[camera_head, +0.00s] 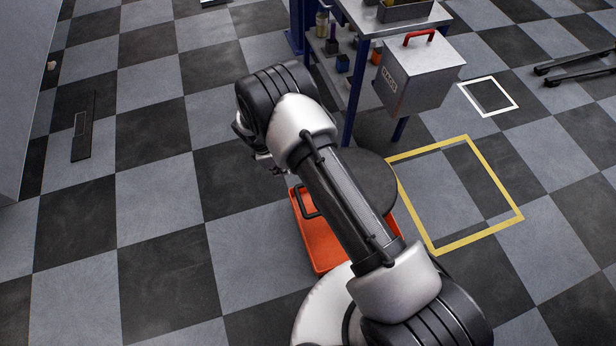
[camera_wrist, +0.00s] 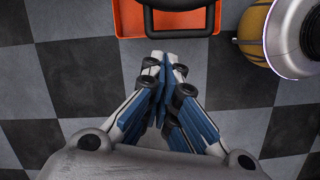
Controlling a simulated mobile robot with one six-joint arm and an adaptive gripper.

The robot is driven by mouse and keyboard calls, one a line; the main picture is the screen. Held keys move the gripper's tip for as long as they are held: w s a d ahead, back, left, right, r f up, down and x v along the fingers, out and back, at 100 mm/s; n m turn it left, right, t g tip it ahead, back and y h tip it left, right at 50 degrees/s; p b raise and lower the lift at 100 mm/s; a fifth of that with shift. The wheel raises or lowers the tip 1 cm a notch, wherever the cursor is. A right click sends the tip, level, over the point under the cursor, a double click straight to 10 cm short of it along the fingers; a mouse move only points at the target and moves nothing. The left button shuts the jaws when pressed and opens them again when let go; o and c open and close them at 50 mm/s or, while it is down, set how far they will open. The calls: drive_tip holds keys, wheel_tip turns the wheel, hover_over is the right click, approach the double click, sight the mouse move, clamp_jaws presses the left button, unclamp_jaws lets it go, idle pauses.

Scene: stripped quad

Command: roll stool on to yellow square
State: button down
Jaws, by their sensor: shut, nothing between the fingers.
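The stool has a dark round seat (camera_head: 368,183) above an orange tray base (camera_head: 322,243), with a black loop handle (camera_head: 305,203) at its left side. My arm crosses over it and hides part of it. The yellow square (camera_head: 430,248) is a taped outline on the floor just right of the stool; the orange base stands outside its left side. My gripper (camera_wrist: 168,62) is shut and empty, pointing at the handle, which shows at the top of the wrist view (camera_wrist: 178,33). In the head view the gripper is mostly hidden behind my arm.
A workbench with blue legs (camera_head: 355,85) and a grey box with a red handle (camera_head: 420,75) stands behind the stool. A small white square outline (camera_head: 466,92) lies beyond the yellow one. The checkered floor at left is mostly clear, with a dark flat plate (camera_head: 82,135).

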drive_tip(key=shift+n, duration=0.5)
drive_tip(key=b+x, duration=0.1)
drive_tip(key=x, duration=0.4)
drive_tip(key=d+b+x, duration=0.1)
drive_tip(key=x, duration=0.3)
drive_tip(key=s+d+b+x, duration=0.1)
drive_tip(key=x, duration=0.4)
drive_tip(key=shift+d+b, duration=0.3)
drive_tip(key=shift+b, duration=0.1)
drive_tip(key=shift+w+d, duration=0.1)
drive_tip(key=shift+d, duration=0.3)
drive_tip(key=shift+d, duration=0.1)
